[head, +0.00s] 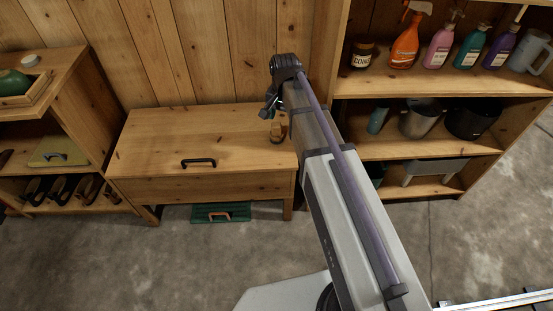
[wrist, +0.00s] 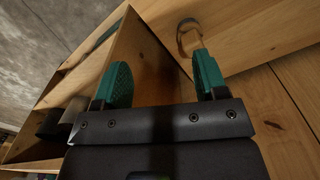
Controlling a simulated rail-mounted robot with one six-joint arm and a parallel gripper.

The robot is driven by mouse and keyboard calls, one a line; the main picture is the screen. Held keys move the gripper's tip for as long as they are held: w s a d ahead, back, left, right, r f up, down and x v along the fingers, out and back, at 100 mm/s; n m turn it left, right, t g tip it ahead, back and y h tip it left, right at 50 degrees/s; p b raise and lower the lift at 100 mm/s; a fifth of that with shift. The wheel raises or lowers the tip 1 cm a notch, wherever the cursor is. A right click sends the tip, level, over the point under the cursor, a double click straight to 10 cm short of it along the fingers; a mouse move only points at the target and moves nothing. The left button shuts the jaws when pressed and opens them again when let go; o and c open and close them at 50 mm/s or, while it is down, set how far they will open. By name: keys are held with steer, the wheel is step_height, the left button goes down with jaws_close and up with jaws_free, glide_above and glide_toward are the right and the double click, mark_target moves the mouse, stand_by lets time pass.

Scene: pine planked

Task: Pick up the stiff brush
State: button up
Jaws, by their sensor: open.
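A small tan-brown object with a darker part, which looks like the stiff brush (head: 277,130), lies on the right end of the wooden chest top (head: 160,133), close to the right-hand shelf unit. In the wrist view the brush (wrist: 190,38) shows at the upper right, just beyond the right fingertip and partly hidden by it. My gripper (head: 267,112) is above the chest's right end, slightly left of and above the brush in the head view. In the wrist view my gripper's green fingers (wrist: 164,78) are spread apart with nothing between them.
A shelf unit (head: 430,93) with spray bottles, a pot and buckets stands right of the chest. An open cabinet (head: 70,105) with shoes stands at the left. A black handle (head: 198,162) is on the chest. A green case (head: 220,212) lies beneath. Most of the chest top is clear.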

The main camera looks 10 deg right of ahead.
mark_target(277, 124)
steer(key=w+f+m+b, duration=0.1)
steer(key=w+f+m, duration=0.1)
steer(key=w+f, duration=0.1)
steer(key=w+f+m, duration=0.3)
steer(key=w, duration=0.1)
steer(key=shift+w+f+b, duration=0.3)
steer(key=shift+f+b, duration=0.05)
steer(key=shift+b, duration=0.05)
steer(key=w+r+m+p, duration=0.1)
steer(key=w+m, duration=0.1)
steer(key=m, duration=0.1)
steer(key=shift+r+m+p, duration=0.3)
steer(key=shift+r+p, duration=0.05)
steer(key=shift+p, duration=0.05)
steer(key=m, duration=0.2)
steer(key=shift+r+m, duration=0.25)
steer(key=shift+m, duration=0.05)
steer(key=shift+s+m, duration=0.1)
steer(key=shift+m, duration=0.8)
step_height(277, 124, down, 11)
steer(key=b, duration=1.1)
steer(key=shift+s+a+f, duration=0.15)
steer(key=shift+r, duration=0.25)
steer(key=c, duration=1.1)
step_height(277, 124, up, 10)
steer(key=p, duration=1.1)
steer(key=shift+r, duration=0.2)
steer(key=shift+f, duration=0.2)
